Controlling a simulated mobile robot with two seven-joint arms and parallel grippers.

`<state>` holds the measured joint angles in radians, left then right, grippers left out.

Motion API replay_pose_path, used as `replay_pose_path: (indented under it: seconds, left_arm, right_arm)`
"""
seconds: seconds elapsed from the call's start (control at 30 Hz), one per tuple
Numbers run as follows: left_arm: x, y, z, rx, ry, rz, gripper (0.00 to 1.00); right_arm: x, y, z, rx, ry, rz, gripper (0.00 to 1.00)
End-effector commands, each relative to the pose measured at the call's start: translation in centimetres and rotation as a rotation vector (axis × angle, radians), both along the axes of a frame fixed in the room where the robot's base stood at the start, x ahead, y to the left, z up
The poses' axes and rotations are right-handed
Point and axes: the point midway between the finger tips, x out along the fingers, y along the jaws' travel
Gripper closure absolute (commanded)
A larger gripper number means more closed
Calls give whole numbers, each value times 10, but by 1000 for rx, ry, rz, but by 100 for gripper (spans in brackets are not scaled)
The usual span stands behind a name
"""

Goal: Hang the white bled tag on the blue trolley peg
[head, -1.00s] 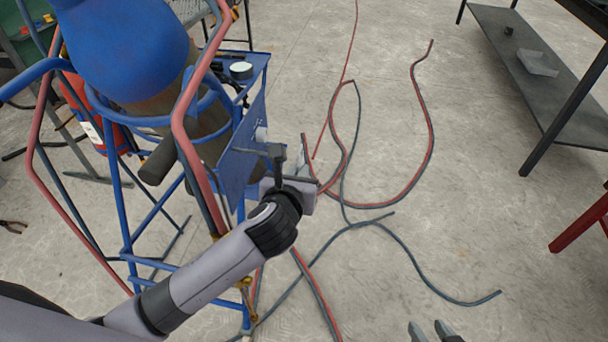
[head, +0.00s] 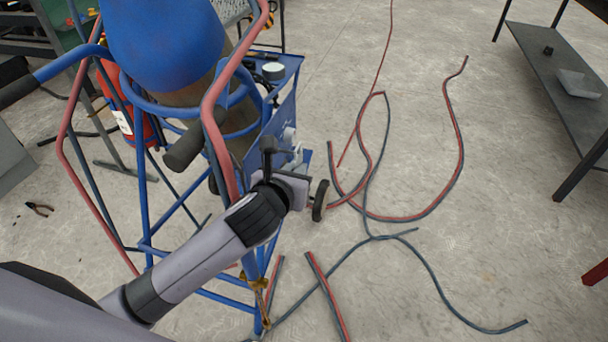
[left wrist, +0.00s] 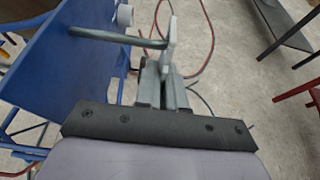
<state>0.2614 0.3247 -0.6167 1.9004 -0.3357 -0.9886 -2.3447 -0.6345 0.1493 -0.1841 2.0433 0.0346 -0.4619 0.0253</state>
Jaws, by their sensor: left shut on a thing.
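The white bled tag (left wrist: 172,44) is seen nearly edge-on in the left wrist view, standing up from the fingertips of my left gripper (left wrist: 166,93), which is shut on it. The peg (left wrist: 112,37), a grey-green rod, sticks out from the blue trolley panel (left wrist: 60,60), and its end meets the tag in the picture. I cannot tell if it passes through the tag's hole. In the head view my left gripper (head: 293,187) is beside the right side of the blue trolley (head: 280,110); the tag cannot be made out clearly there. My right gripper is out of view.
The trolley carries a blue-topped cylinder (head: 160,40) and a red extinguisher (head: 118,108). Red and dark hoses (head: 460,130) lie on the floor to the right. A dark bench (head: 550,80) stands far right. The floor between is otherwise open.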

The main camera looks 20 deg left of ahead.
Motion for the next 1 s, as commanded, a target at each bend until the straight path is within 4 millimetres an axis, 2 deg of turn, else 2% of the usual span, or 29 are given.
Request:
replay_pose_path:
  seconds: [0.2, 0.4, 0.63, 1.0]
  left_arm:
    - [0, 14, -2, 1, 0, 0, 100]
    - [0, 24, -2, 3, 2, 0, 100]
    - [1, 25, -4, 1, 0, 0, 100]
    - [1, 26, -6, 0, 0, -1, 100]
  right_arm:
    - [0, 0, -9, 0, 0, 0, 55]
    - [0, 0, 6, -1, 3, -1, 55]
    - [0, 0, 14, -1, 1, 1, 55]
    - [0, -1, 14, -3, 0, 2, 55]
